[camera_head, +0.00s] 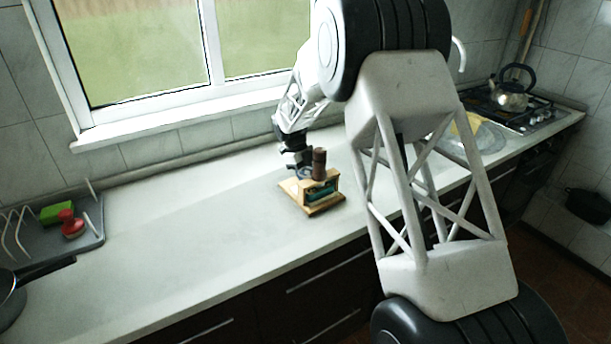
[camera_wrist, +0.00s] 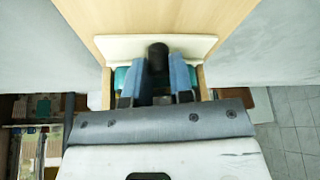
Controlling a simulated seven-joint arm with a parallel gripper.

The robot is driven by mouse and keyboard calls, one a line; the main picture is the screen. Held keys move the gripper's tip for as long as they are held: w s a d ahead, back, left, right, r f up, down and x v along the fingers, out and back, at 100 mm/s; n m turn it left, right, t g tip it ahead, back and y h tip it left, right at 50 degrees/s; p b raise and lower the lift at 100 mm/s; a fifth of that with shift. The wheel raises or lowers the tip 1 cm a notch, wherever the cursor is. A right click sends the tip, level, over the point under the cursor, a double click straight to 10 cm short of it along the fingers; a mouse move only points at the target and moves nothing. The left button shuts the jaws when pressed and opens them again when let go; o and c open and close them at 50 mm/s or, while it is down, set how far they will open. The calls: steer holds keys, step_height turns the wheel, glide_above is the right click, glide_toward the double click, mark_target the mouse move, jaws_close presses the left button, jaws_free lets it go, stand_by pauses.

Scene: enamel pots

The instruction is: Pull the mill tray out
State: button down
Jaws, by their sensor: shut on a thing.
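The wooden mill (camera_head: 325,209) stands on the counter in the head view, with a dark brown upright cylinder on it and a teal part (camera_head: 319,193) in its near side. My gripper (camera_head: 302,172) is low at the mill, beside the cylinder. In the wrist view, the blue fingers of my gripper (camera_wrist: 157,78) are closed around a dark round knob (camera_wrist: 158,56) in front of a cream panel (camera_wrist: 110,46). Teal surfaces (camera_wrist: 122,78) show on both sides of the fingers, between wooden edges. How far the tray is out I cannot tell.
The counter (camera_head: 190,225) left of the mill is clear. A dish rack (camera_head: 88,240) with a green sponge and a red item stands at the left. A kettle (camera_head: 511,95) sits on the stove at the far right. The window sill runs behind.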

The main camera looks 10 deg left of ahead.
steer(key=shift+w+a, duration=1.4)
steer(key=shift+a, duration=0.2)
steer(key=shift+w+a, duration=1.35)
steer(key=shift+a, duration=0.2)
steer(key=c, duration=1)
jaws_free()
steer(key=shift+r, duration=0.15)
steer(key=v, duration=0.7)
steer(key=shift+r, duration=0.25)
